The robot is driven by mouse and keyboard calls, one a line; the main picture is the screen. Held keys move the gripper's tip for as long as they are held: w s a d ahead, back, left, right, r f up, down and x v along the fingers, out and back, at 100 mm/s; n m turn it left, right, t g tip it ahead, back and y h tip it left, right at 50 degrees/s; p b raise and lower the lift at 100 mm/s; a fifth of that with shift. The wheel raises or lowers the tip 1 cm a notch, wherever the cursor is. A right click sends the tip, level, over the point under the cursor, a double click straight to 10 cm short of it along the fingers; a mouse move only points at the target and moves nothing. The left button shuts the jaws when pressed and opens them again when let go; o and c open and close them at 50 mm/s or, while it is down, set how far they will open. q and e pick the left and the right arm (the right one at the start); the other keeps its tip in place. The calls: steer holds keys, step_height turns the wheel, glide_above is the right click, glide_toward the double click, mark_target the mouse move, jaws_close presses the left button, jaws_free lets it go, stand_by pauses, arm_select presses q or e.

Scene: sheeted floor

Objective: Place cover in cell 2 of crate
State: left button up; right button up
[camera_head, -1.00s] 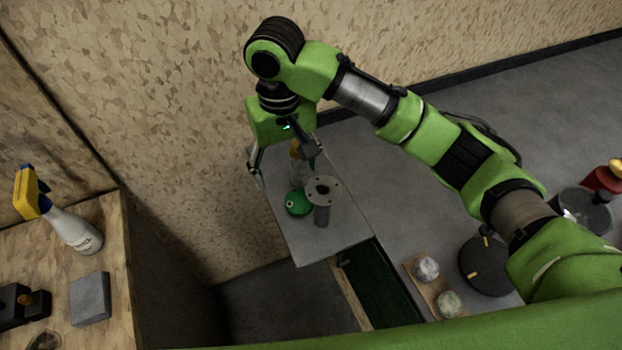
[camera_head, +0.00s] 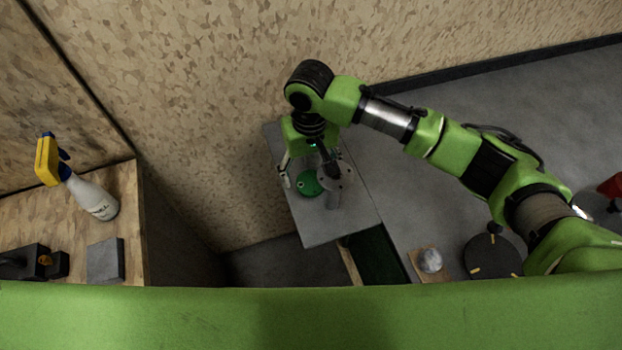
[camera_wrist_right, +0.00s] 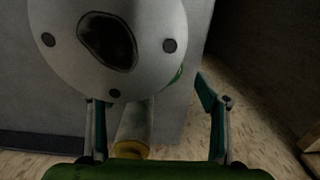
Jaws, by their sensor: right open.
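I cannot tell for sure which piece is the cover. My right gripper (camera_head: 308,173) is open above these pieces. In the wrist view its fingers (camera_wrist_right: 157,125) are apart, with a pale cylinder with a yellow end (camera_wrist_right: 132,130) showing between them. A dark green-lined box (camera_head: 376,258), possibly the crate, is partly hidden; no cells can be made out.
A wooden bench at left holds a spray bottle (camera_head: 88,195) and a grey block (camera_head: 105,260). A speckled wall rises behind the tabletop. A dark round piece (camera_head: 491,257) and a pale ball on a small board (camera_head: 430,260) are at the lower right.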

mark_target(311, 183)
steer(key=shift+s+d+f, duration=0.1)
steer(key=shift+f, duration=1.35)
steer(key=c, duration=1.5)
steer(key=shift+r, duration=0.15)
